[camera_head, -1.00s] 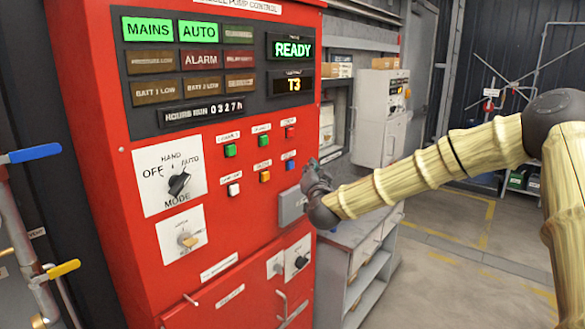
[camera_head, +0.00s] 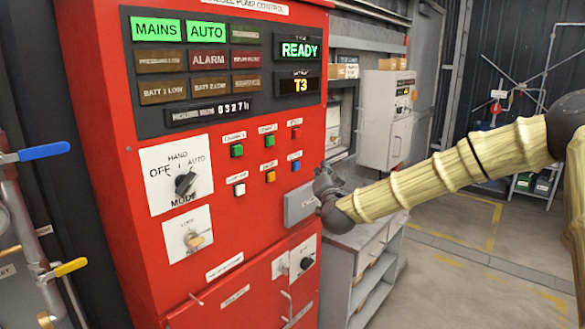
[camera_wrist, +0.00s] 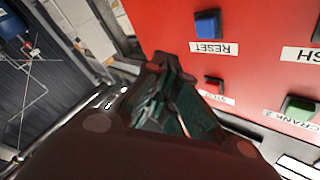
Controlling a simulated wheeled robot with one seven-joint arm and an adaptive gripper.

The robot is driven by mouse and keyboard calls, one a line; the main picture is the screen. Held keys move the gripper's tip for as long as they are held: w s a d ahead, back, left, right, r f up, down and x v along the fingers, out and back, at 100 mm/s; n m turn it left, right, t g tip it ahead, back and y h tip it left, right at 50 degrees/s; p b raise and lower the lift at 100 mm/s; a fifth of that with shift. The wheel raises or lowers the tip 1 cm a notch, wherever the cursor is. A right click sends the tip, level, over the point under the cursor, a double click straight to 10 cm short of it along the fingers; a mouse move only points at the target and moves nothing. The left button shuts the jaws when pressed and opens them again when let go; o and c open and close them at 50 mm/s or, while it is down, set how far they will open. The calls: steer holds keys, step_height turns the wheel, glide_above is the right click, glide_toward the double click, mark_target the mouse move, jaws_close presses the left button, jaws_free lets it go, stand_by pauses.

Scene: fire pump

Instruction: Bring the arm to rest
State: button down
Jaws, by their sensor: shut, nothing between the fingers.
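My arm reaches in from the right in the head view, its pale bamboo-like link ending in a dark wrist. My gripper (camera_head: 322,178) is at the right edge of the red pump control panel (camera_head: 225,260), near its small push buttons. In the wrist view my gripper (camera_wrist: 170,75) is shut and empty. Its fingers point toward the panel face, near the blue RESET button (camera_wrist: 207,24) and a red button (camera_wrist: 214,86). I cannot tell whether the fingertips touch anything.
The mode knob (camera_head: 185,183) points toward AUTO. The READY display (camera_head: 300,50) is lit. A grey shelf unit (camera_head: 372,265) stands right of the panel below the arm. Pipes with a blue lever (camera_head: 45,152) and a yellow lever (camera_head: 70,267) are at left. Floor at right is open.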

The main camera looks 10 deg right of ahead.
steer(key=s+a+f+n+g+y, duration=0.1)
steer(key=s+a+f, duration=0.15)
steer(key=f, duration=0.45)
steer(key=s+a+f+n+g+y, duration=0.1)
steer(key=s+a+f+g, duration=0.15)
steer(key=f, duration=0.45)
steer(key=s+a+f+n+g+y, duration=0.1)
steer(key=a+f, duration=0.2)
steer(key=f, duration=0.4)
steer(key=s+a+f+n+g+y, duration=0.1)
steer(key=s+a+f+g, duration=0.1)
steer(key=s+f, duration=0.65)
steer(key=s+a+f+n+g, duration=0.1)
steer(key=s+f+n+g, duration=0.1)
steer(key=s+f, duration=0.65)
steer(key=s+f+g, duration=0.4)
steer(key=s+f, duration=0.4)
steer(key=f, duration=0.3)
steer(key=s+d+f+g, duration=0.1)
steer(key=s+f+g, duration=0.1)
steer(key=s, duration=0.8)
steer(key=s+d+f+n+g+h, duration=0.1)
steer(key=s+f, duration=0.3)
steer(key=s, duration=0.6)
steer(key=s+d+f+n+g, duration=0.1)
steer(key=s+d+f+g, duration=0.2)
steer(key=s, duration=0.7)
steer(key=shift+s+d+g+h, duration=0.25)
steer(key=shift+g+h, duration=0.05)
steer(key=shift+g, duration=0.15)
